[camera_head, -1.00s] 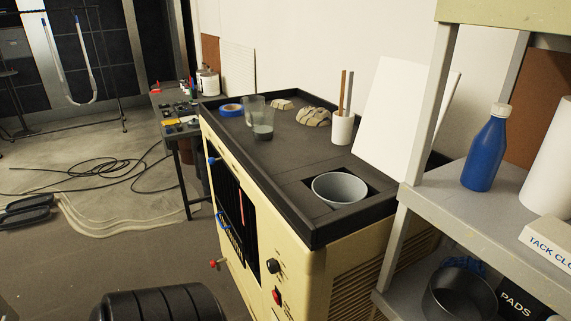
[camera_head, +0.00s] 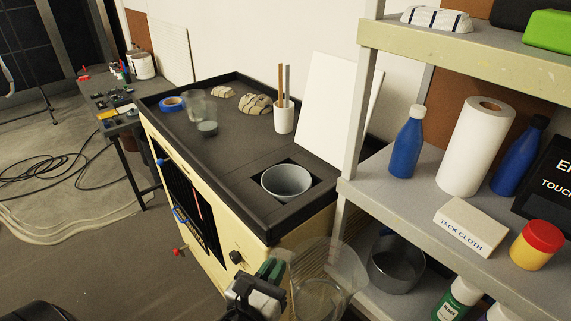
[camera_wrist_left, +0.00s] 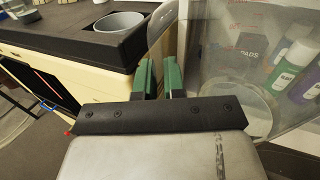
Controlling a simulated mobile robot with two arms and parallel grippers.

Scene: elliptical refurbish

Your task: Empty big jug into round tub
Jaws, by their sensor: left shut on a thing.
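My left gripper (camera_head: 273,272), with green finger pads, is at the bottom of the head view. It is shut on the handle side of a big clear jug (camera_head: 340,262). The jug looks roughly upright, in front of the bench's near corner and the shelf. In the left wrist view, the jug (camera_wrist_left: 235,45) with red markings fills the right side, beside the green fingers (camera_wrist_left: 161,78). A pale ellipse shows low inside it; I cannot tell how much liquid it holds. The round grey tub (camera_head: 287,182) sits in a square recess of the bench top, beyond the jug, apart from it. My right gripper is not in view.
The dark bench top (camera_head: 235,150) has a raised rim. Two clear cups (camera_head: 205,115), blue tape (camera_head: 172,104), stones and a white stick holder (camera_head: 284,118) stand farther back. A shelf unit (camera_head: 352,130) with bottles and a dark round pan (camera_head: 395,265) is close at right.

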